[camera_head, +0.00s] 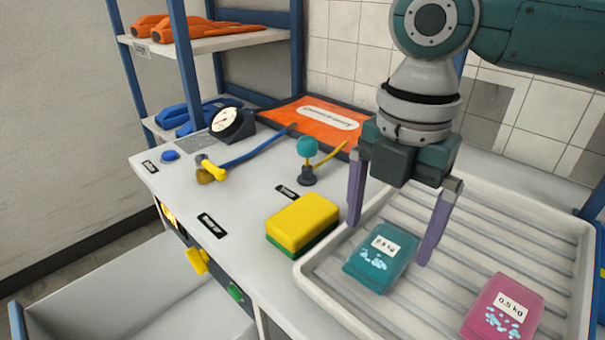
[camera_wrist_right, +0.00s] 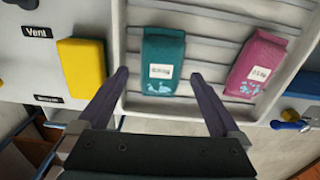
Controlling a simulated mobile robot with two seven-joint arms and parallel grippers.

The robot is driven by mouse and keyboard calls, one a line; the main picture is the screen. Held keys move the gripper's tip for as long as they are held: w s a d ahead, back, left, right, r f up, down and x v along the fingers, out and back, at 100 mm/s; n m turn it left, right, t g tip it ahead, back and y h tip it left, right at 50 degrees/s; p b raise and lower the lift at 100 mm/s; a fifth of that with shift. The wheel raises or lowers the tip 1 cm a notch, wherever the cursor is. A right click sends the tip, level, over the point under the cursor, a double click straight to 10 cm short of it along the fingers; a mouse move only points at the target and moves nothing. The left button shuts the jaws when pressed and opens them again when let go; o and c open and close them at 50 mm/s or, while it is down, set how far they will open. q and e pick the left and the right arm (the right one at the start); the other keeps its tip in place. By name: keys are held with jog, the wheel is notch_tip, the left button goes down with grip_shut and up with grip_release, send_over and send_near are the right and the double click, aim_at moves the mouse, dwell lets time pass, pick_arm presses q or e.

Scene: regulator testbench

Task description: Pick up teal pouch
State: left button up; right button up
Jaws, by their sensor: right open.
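The teal pouch (camera_head: 380,258) lies flat in the left part of the white ribbed tray (camera_head: 318,270), with a white label and pale blue marks. It also shows in the right wrist view (camera_wrist_right: 162,62), ahead of and between the fingers. My right gripper (camera_head: 392,240) is open and empty. Its two purple fingers point down above the tray, on either side of the pouch's far part, apparently above it; touching cannot be told. In the wrist view my right gripper (camera_wrist_right: 158,85) spans wider than the pouch. My left gripper is not in view.
A pink pouch (camera_head: 503,306) lies in the tray to the right. A yellow and green sponge (camera_head: 302,222) sits just left of the tray. A teal-knobbed lever (camera_head: 307,160), a gauge (camera_head: 232,124) and an orange mat (camera_head: 318,125) are farther back.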

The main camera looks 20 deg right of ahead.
aim_at(386, 246)
jog(key=shift+f, duration=1.6)
grip_shut()
